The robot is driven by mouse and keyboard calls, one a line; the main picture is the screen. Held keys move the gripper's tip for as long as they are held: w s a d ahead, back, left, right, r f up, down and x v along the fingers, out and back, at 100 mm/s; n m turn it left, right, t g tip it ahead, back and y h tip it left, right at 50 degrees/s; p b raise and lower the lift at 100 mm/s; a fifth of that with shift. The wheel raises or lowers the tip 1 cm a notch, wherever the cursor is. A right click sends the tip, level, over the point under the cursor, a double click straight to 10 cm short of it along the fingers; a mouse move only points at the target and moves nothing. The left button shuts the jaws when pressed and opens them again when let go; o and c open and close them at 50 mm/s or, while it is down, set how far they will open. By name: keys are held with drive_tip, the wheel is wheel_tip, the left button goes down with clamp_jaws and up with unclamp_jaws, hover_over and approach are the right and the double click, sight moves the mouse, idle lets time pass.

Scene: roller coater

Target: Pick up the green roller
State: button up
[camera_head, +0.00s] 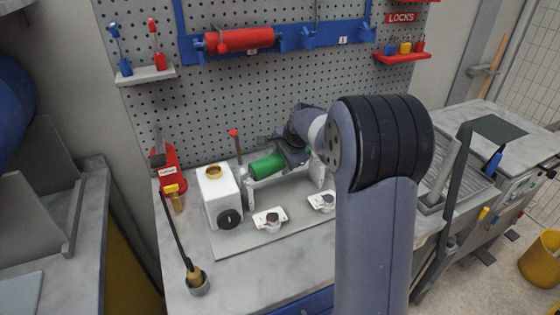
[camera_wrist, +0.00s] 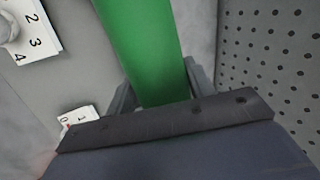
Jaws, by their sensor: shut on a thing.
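The green roller (camera_head: 267,166) lies level above the grey bench plate, next to the white box-shaped unit. It also fills the upper middle of the wrist view (camera_wrist: 145,45). My gripper (camera_head: 284,150) reaches it from the right, and its jaws (camera_wrist: 160,88) sit on both sides of the roller, shut on it. The roller's right part is hidden behind my gripper. I cannot tell whether the roller still touches its supports.
A white unit (camera_head: 217,195) with a black knob stands left of the roller. Two numbered dials (camera_head: 270,219) lie in front. A red roller (camera_head: 240,40) hangs on the pegboard (camera_head: 215,110) behind. A red lock-out stand (camera_head: 168,168) is at the left.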

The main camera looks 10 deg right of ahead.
drive_tip(key=shift+c, duration=0.7)
drive_tip(key=shift+s+r, duration=0.1)
drive_tip(key=shift+r, duration=0.05)
drive_tip(key=shift+s+r, duration=0.15)
drive_tip(key=shift+s, duration=0.05)
drive_tip(key=r, duration=0.4)
drive_tip(key=r+b, duration=0.1)
drive_tip(key=r, duration=0.1)
drive_tip(key=shift+s+d+r, duration=0.1)
drive_tip(key=shift+s+r, duration=0.2)
drive_tip(key=shift+r, duration=0.05)
drive_tip(key=s+d+b, duration=0.2)
drive_tip(key=s, duration=0.7)
drive_tip(key=s+d+b, duration=0.2)
drive_tip(key=s, duration=0.7)
drive_tip(key=r+p, duration=0.4)
drive_tip(key=shift+s+a+r, duration=0.15)
drive_tip(key=shift+s, duration=0.05)
